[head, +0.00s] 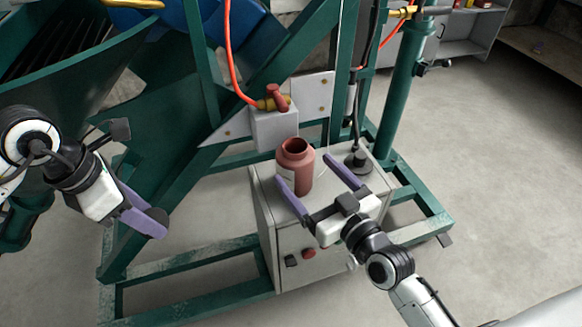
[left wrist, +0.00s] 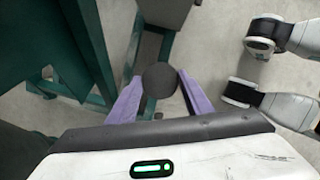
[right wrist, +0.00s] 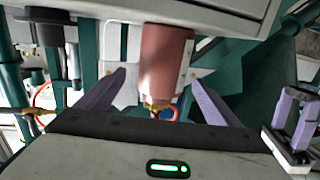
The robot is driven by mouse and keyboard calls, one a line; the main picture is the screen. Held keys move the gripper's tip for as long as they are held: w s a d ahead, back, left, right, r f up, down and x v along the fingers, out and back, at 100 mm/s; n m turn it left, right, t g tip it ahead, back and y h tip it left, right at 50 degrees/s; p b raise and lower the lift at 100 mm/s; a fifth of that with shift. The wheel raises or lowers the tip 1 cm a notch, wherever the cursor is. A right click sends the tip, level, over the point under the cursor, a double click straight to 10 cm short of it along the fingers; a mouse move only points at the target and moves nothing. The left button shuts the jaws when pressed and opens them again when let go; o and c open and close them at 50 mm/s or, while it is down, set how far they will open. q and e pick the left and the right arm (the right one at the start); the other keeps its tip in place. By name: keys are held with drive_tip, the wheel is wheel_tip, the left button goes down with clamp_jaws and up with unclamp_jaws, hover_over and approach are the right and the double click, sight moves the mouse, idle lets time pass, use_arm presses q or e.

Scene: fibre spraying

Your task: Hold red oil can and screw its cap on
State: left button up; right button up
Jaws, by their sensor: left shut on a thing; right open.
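The red oil can (head: 305,178) stands upright on a grey cabinet, its round mouth open at the top. My right gripper (head: 306,169) is open, with a purple finger on either side of the can. In the right wrist view the can (right wrist: 165,58) appears between the fingertips (right wrist: 158,78), with gaps on both sides. My left gripper (head: 150,221) is away to the left of the cabinet, shut on a dark round cap (head: 158,214). In the left wrist view the cap (left wrist: 160,80) sits between the two purple fingertips (left wrist: 159,82).
The grey cabinet (head: 288,235) has a dark and a red knob on its front. A brass valve with a red handle (head: 277,97) stands behind the can. A black nozzle piece (head: 358,160) is at the cabinet's right. Green frame beams (head: 200,275) surround it.

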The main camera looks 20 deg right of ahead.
sight(295, 162)
use_arm(q)
drive_tip(key=shift+f+b, duration=0.6)
use_arm(e)
drive_tip(key=x, duration=0.4)
drive_tip(key=shift+a+f, duration=0.15)
drive_tip(key=shift+a, duration=0.05)
drive_tip(key=shift+w+a, duration=0.1)
drive_tip(key=shift+w, duration=0.45)
drive_tip(key=shift+c, duration=0.4)
drive_tip(key=c, duration=1.2)
drive_tip(key=shift+c, duration=0.2)
drive_tip(key=shift+s, duration=0.1)
